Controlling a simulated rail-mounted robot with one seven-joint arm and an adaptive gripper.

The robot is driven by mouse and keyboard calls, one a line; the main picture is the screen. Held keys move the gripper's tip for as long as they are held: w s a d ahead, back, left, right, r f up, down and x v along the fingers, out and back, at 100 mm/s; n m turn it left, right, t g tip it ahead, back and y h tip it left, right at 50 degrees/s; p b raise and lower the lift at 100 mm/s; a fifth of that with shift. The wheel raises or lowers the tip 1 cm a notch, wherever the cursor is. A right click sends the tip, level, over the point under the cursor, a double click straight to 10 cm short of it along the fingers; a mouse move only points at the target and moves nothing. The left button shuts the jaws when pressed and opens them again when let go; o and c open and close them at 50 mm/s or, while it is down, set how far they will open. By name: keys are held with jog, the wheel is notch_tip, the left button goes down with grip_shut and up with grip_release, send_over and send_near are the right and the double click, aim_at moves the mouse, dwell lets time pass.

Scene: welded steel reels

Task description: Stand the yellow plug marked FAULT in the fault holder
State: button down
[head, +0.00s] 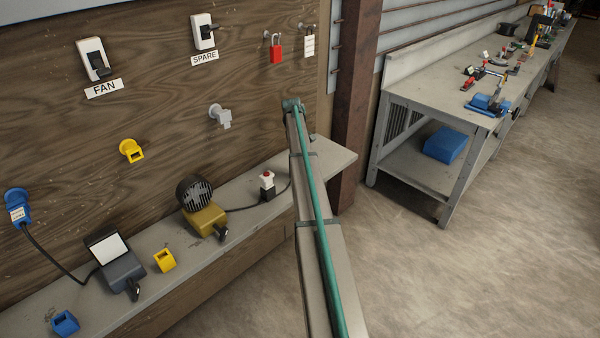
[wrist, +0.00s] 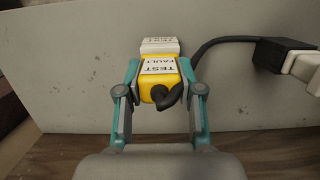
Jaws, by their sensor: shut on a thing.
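The yellow plug (wrist: 158,90) has a white label reading TEST FAULT, upside down in the wrist view. My gripper (wrist: 158,76) is shut on it, with one teal finger on each side. In the head view my gripper and the plug are hidden by my arm. A yellow holder (head: 164,260) sits on the shelf and another (head: 131,150) is on the wall; no label on either is readable.
The grey shelf (head: 90,312) also carries a blue holder (head: 65,323), a screen device (head: 116,268), a fan unit (head: 203,210) and a red-button box (head: 267,185). A workbench (head: 415,100) stands at right.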

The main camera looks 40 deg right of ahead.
jog(key=shift+f, duration=0.4)
jog(key=c, duration=0.7)
grip_release()
jog(key=shift+o, duration=0.2)
jog(key=shift+r, duration=0.1)
jog(key=shift+r+p, duration=1.75)
jog(key=shift+r, duration=2.7)
